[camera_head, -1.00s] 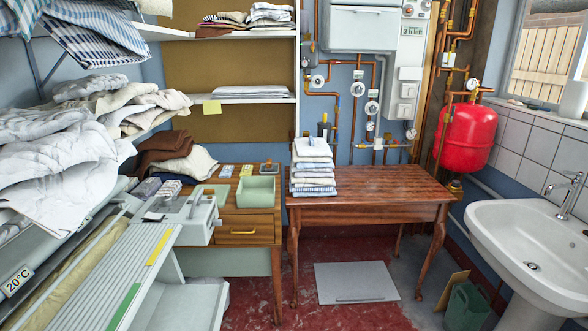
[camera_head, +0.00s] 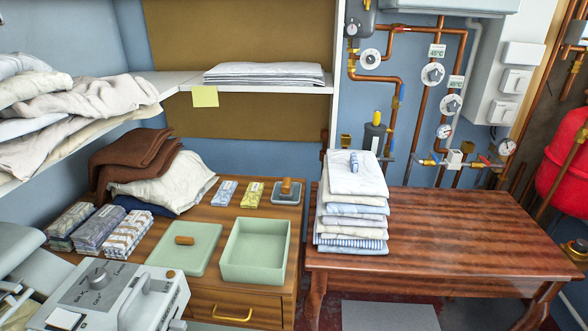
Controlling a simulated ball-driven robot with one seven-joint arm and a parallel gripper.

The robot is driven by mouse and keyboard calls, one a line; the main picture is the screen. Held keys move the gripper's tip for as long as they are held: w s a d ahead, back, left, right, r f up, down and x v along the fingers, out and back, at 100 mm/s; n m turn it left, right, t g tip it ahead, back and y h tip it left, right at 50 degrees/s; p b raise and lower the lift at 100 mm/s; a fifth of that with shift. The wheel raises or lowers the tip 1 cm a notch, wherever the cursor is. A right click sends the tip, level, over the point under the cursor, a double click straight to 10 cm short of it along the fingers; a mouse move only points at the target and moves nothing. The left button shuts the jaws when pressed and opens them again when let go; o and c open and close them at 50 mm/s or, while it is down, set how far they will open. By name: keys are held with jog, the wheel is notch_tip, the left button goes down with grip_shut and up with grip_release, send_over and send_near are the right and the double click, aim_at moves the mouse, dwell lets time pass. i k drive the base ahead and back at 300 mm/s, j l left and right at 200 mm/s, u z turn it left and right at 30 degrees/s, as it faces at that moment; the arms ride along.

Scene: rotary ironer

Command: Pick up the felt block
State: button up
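A small grey block with a brown wooden grip on top (camera_head: 286,191) lies at the back right of the wooden cabinet top; it looks like the felt block, but its material is hard to tell. It sits behind an open pale green box (camera_head: 255,265) and right of two small patterned packets. A flat green lid with a wooden knob (camera_head: 178,255) lies left of the box. Nothing covers the block. My gripper is not in view.
A stack of folded cloths (camera_head: 353,212) stands on the wooden table (camera_head: 450,235), just right of the block. Folded bundles (camera_head: 98,230) and heaped brown and cream cloths (camera_head: 150,170) fill the cabinet's left. A shelf (camera_head: 258,100) overhangs behind. The ironer (camera_head: 115,295) is front left.

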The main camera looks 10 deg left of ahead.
aim_at(287, 190)
jog(key=i+u, duration=0.15)
jog(key=i, duration=0.35)
jog(key=i+l+u, duration=0.1)
jog(key=i, duration=0.35)
jog(key=i+l+u, duration=0.15)
jog(key=i, duration=0.35)
